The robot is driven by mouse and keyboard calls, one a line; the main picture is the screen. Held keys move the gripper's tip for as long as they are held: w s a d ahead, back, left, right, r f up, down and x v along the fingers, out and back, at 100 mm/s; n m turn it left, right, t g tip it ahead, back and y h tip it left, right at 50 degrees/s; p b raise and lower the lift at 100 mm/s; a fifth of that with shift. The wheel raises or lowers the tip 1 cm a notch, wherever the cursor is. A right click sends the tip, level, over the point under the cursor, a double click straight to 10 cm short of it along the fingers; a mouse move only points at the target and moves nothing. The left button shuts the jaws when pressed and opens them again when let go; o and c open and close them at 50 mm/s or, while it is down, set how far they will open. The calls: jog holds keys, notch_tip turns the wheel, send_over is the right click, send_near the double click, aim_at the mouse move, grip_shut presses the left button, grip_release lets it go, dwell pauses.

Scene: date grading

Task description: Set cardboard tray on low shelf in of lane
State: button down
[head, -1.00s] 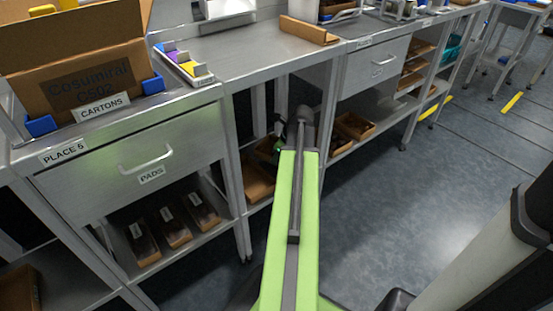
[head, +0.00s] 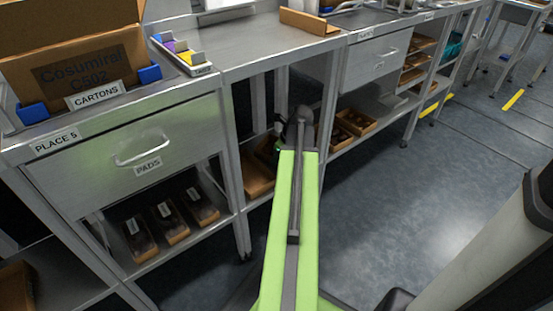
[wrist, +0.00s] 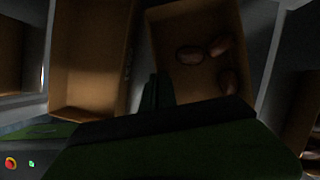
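In the wrist view, an empty brown cardboard tray (wrist: 84,112) lies on the left. Beside it, a second cardboard tray (wrist: 195,88) holds several brown dates. My gripper (wrist: 157,90) shows as dark green fingers close together at the near left corner of the second tray. The view is too dark to tell whether they pinch its wall. In the head view, my arm hides most of the gripper, low under the bench. A cardboard tray (head: 256,183) shows on the low shelf there, left of my arm.
More trays (head: 356,122) stand on the low shelf to the right of my arm. Dark packs in trays (head: 170,226) lie under the PADS drawer (head: 130,150). Bench legs (head: 240,215) stand close to my arm's left. The lane floor (head: 440,170) at right is clear.

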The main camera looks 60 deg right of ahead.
jog(key=c, duration=2.1)
grip_release()
jog(key=shift+f, duration=0.2)
jog(key=shift+c, duration=0.2)
jog(key=o, duration=0.5)
jog(key=shift+o, duration=0.2)
jog(key=shift+r, duration=0.15)
jog(key=p+v, duration=1.6)
jog(key=v, duration=0.1)
jog(key=shift+s+a, duration=0.1)
